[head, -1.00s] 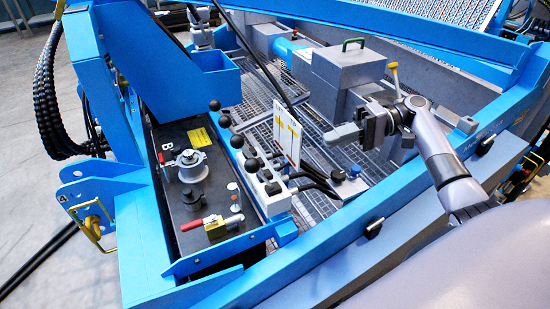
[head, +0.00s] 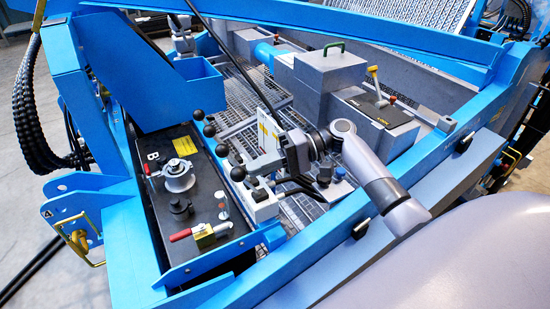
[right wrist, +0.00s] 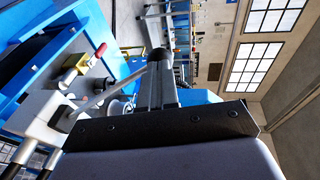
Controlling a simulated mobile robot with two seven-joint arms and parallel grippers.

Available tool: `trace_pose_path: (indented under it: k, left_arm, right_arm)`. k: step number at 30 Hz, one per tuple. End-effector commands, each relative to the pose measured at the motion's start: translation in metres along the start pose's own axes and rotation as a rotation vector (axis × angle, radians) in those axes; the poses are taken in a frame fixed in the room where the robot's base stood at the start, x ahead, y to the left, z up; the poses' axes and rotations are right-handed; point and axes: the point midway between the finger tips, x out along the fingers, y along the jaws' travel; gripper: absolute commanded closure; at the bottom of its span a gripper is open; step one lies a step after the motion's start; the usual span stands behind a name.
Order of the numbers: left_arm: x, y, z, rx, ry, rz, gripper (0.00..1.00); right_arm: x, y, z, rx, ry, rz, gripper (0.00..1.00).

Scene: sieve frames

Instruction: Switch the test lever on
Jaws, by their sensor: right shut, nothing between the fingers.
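A row of levers with black ball knobs stands along the valve bank; the front knob (head: 237,173) is near my right gripper (head: 253,167). No readable label shows which one is the test lever. The right gripper's fingers are shut and empty, pointing left at the front levers. In the right wrist view a black knob (right wrist: 157,54) shows just beyond the fingertips (right wrist: 157,72); whether they touch cannot be told. My left gripper is not in view.
A black panel (head: 215,265) holds a red-handled valve (head: 190,234) and a round silver fitting (head: 178,176). A yellow lever (head: 374,80) stands on a grey box at right. Blue frame rails (head: 300,262) surround the grated floor. Hoses lie below the gripper.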

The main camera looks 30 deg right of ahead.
Motion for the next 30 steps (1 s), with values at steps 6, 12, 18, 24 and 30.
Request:
trace_pose_path:
  k: [6, 12, 18, 24, 30]
  left_arm:
    - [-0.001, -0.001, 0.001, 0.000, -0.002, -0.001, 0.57]
    - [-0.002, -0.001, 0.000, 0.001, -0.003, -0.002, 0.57]
    - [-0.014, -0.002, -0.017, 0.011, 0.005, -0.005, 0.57]
    - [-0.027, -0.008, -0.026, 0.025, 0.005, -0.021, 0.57]
    - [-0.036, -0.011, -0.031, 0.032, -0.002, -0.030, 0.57]
  right_arm:
    - [0.002, 0.000, 0.000, -0.001, 0.000, 0.000, 1.00]
    - [0.003, -0.001, 0.000, -0.002, 0.000, 0.005, 1.00]
    - [0.017, -0.006, 0.003, -0.018, -0.002, 0.094, 1.00]
    - [0.041, -0.004, 0.008, -0.044, -0.003, 0.234, 1.00]
    - [0.062, 0.004, 0.012, -0.066, -0.003, 0.340, 1.00]
